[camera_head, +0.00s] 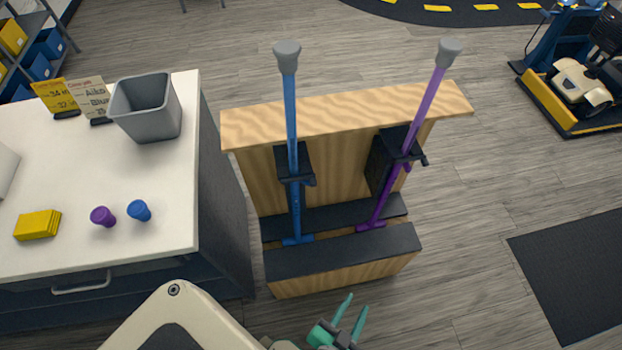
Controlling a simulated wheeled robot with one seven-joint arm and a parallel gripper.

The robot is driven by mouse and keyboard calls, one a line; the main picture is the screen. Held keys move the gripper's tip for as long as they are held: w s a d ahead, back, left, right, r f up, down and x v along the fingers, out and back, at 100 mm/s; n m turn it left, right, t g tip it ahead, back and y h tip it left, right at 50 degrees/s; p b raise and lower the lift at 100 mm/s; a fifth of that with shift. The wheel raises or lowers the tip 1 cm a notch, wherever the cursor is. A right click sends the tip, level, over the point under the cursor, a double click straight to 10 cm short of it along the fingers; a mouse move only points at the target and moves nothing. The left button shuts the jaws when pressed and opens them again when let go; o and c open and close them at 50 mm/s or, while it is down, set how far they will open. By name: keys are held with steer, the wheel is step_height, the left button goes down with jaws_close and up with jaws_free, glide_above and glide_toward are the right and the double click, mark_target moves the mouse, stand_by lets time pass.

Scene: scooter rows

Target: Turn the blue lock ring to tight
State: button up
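A blue pole (291,115) with a grey rounded top (287,55) stands nearly upright in a wooden stand (350,107), passing by a black holder (293,160). Its lower part is darker blue and ends in a blue foot (298,240). The blue lock ring cannot be clearly told apart on this pole, and its loose or tight setting is too small to read. My gripper (357,301) is at the bottom, in front of the stand. Its two teal fingers are apart with nothing between them. It is clear of the blue pole.
A purple pole (430,103) leans right in the same stand.

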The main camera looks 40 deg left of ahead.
steer(key=w+a+f+n+g+y, duration=0.2)
steer(key=w+a+f+y, duration=0.2)
steer(key=w+a, duration=0.25)
steer(key=n+g+y, duration=1.3)
steer(key=n, duration=0.5)
glide_toward(309, 183)
steer(key=a, duration=0.7)
steer(key=s+a, duration=0.1)
steer(key=a, duration=0.2)
steer(key=shift+a+f, duration=0.15)
steer(key=shift+f, duration=0.15)
